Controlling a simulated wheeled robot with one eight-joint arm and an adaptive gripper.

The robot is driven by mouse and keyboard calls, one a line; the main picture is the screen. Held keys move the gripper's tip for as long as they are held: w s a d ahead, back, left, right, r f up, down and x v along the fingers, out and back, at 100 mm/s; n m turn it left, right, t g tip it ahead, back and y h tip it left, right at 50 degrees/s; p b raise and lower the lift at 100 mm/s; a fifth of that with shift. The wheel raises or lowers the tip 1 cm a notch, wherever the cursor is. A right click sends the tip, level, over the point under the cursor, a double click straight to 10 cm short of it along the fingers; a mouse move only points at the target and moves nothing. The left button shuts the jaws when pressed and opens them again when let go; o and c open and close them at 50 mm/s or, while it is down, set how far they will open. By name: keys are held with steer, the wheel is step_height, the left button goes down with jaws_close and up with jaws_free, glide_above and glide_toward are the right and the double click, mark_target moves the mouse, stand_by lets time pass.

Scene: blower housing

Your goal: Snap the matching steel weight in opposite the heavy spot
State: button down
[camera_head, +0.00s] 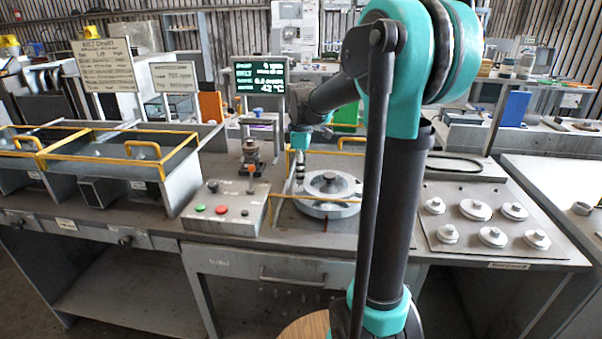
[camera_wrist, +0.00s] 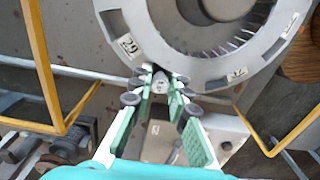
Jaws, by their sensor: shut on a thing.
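The round grey blower wheel (camera_head: 328,193) lies flat inside a yellow-railed bay in the head view. In the wrist view its pale rim (camera_wrist: 203,72) fills the top, with dark inner vanes and several small labelled pads. My gripper (camera_wrist: 163,78) has its green-padded fingers closed on a small grey steel piece (camera_wrist: 160,86), right at the wheel's near rim. I cannot tell whether the piece touches the rim. Several knobbed round steel weights (camera_head: 475,210) sit on a plate at the right.
Yellow rails (camera_wrist: 42,65) flank the wheel. A control box (camera_head: 225,208) with green and red buttons stands to its left. Railed bins (camera_head: 125,165) occupy the left bench. My own arm hides part of the middle.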

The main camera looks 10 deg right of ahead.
steer(key=c, duration=1.4)
jaws_free()
steer(key=shift+o, duration=0.2)
steer(key=shift+r, duration=0.15)
steer(key=shift+r, duration=3.6)
